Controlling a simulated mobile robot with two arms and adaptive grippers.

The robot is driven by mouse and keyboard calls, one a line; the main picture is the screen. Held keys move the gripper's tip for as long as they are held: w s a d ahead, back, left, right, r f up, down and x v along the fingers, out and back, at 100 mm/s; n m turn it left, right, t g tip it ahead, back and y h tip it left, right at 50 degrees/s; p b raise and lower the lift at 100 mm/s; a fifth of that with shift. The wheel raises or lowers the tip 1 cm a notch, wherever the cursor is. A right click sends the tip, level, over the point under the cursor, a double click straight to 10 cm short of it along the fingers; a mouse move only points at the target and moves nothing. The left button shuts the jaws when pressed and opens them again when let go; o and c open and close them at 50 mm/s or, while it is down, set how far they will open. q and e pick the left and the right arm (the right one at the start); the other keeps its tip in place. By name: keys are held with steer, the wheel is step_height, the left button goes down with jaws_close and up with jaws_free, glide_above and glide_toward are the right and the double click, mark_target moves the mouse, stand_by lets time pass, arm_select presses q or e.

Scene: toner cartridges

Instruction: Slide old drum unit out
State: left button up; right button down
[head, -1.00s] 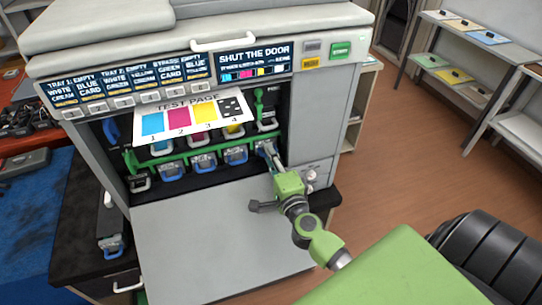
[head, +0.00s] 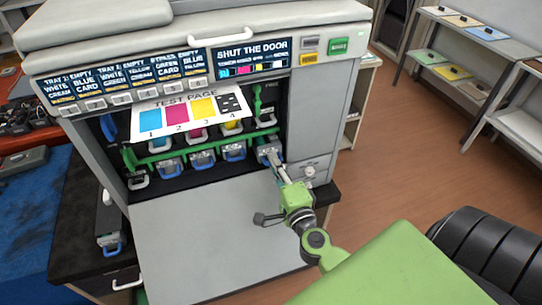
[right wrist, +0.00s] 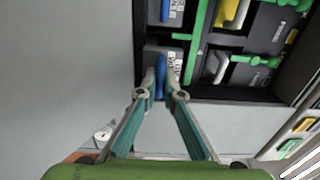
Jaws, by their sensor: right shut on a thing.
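The rightmost drum unit (head: 265,150) of the lower row is a grey block with a blue handle, in the open front of the printer (head: 325,120). In the head view it stands a little further out than its neighbours. My right gripper (head: 275,162) is shut on its blue handle. In the right wrist view the handle (right wrist: 161,76) lies between the fingertips (right wrist: 162,84), with the grey drum face behind it. Most of the drum's body is hidden inside the slot. My left gripper is not in view.
Several other drum units (head: 202,159) sit left in the row, below a green bar (head: 165,155). A test page (head: 190,113) sticks out above. The lowered door (head: 205,240) lies under the arm. A drum-like unit (head: 109,230) stands on the dark counter at left.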

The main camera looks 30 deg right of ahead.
steer(key=b+v, duration=0.4)
steer(key=v, duration=1.1)
steer(key=shift+b, duration=0.3)
steer(key=c, duration=2.1)
jaws_free()
steer(key=shift+a, duration=0.1)
steer(key=o, duration=0.4)
steer(key=shift+p, duration=0.35)
